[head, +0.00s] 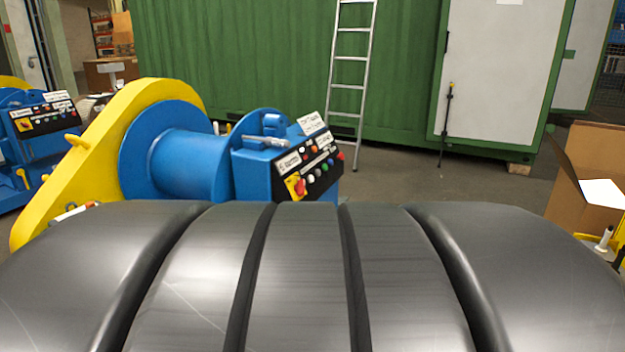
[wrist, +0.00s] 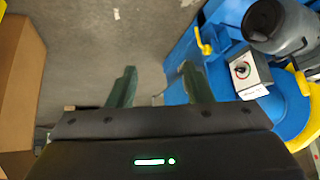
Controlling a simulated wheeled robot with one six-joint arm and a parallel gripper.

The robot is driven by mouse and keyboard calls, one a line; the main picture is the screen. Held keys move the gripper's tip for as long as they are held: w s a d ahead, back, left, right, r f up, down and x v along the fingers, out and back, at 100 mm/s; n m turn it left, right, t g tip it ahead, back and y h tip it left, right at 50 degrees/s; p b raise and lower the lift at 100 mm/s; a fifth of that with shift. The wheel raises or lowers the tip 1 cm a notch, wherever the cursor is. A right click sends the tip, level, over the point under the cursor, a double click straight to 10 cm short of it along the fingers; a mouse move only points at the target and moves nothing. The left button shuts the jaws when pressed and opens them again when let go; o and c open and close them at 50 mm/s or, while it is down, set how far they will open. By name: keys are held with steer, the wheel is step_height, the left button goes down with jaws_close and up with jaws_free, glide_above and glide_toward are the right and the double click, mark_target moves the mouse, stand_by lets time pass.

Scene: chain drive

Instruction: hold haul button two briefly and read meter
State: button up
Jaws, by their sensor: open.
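In the head view a blue and yellow winch stands at centre left. Its black control panel (head: 310,170) on a blue box carries several small coloured buttons, a red knob on a yellow plate, and white labels too small to read. I cannot tell which is haul button two, and no meter reading is legible. My gripper (wrist: 158,78) is open and empty in the wrist view, its two green fingers apart over bare floor. To its right is a blue machine (wrist: 215,45) with a small white-faced box (wrist: 243,70) bearing a round dial or knob. Nothing touches the fingers.
A second blue machine with a similar panel (head: 45,118) is at far left. A green container (head: 250,50) with a leaning ladder (head: 350,70) stands behind. A cardboard box (head: 575,185) is at right. In the wrist view, a grey motor (wrist: 280,25) and yellow handle (wrist: 203,42) stick out.

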jaws_close()
stand_by(1.4)
